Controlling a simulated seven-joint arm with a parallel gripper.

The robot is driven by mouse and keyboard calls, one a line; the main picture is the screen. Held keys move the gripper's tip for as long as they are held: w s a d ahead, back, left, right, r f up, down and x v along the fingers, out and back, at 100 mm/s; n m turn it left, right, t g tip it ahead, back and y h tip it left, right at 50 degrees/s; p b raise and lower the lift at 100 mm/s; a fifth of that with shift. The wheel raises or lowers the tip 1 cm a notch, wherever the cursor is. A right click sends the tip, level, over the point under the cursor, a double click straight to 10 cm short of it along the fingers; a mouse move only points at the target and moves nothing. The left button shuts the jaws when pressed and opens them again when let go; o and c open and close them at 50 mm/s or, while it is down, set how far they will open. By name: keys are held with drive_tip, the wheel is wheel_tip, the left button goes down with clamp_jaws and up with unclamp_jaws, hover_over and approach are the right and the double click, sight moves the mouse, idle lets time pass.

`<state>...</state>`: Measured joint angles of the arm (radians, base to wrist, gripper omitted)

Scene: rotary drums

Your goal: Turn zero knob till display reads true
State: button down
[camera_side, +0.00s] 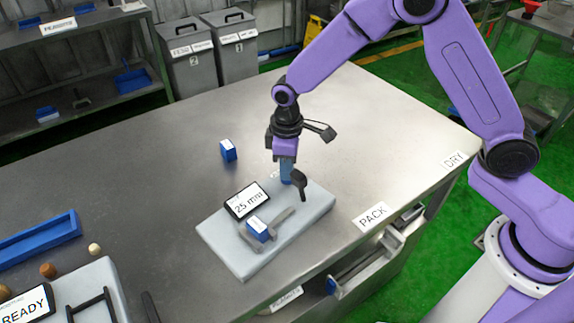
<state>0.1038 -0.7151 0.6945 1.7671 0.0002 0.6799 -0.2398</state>
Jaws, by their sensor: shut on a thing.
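A pale grey gauge base (245,262) lies on the metal table. Its tilted black-framed display (247,201) reads "25 mm". A blue block (257,229) with a white top sits between the grey jaws on the base. My gripper (286,168) points down at the far end of the base, shut on a narrow blue upright part (286,176), which looks like the zero knob. Its lower end is small, and its label cannot be read. A black paddle-shaped lever (299,182) stands just right of my gripper.
A second blue block (228,150) stands loose behind the base. At lower left are a "READY" display (27,307), a blue tray (38,238) and small round pieces (48,270). Table labels read "PACK" (373,216) and "DRY" (455,159). The table's middle back is clear.

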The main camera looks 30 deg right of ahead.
drive_tip(key=c, duration=1.1)
unclamp_jaws()
wheel_tip(320, 180, up, 18)
drive_tip(key=shift+f, duration=0.25)
drive_tip(key=shift+s, duration=0.1)
drive_tip(key=s+d+f+n, duration=0.1)
drive_tip(key=s+d, duration=0.4)
drive_tip(key=s, duration=0.4)
drive_tip(key=s+d+f+n, duration=0.1)
drive_tip(key=s+d, duration=0.4)
drive_tip(key=s, duration=0.5)
drive_tip(key=s+d+f, duration=0.2)
drive_tip(key=s+d, duration=0.4)
drive_tip(key=s, duration=0.4)
drive_tip(key=shift+s+n, duration=0.15)
drive_tip(key=shift+n, duration=0.25)
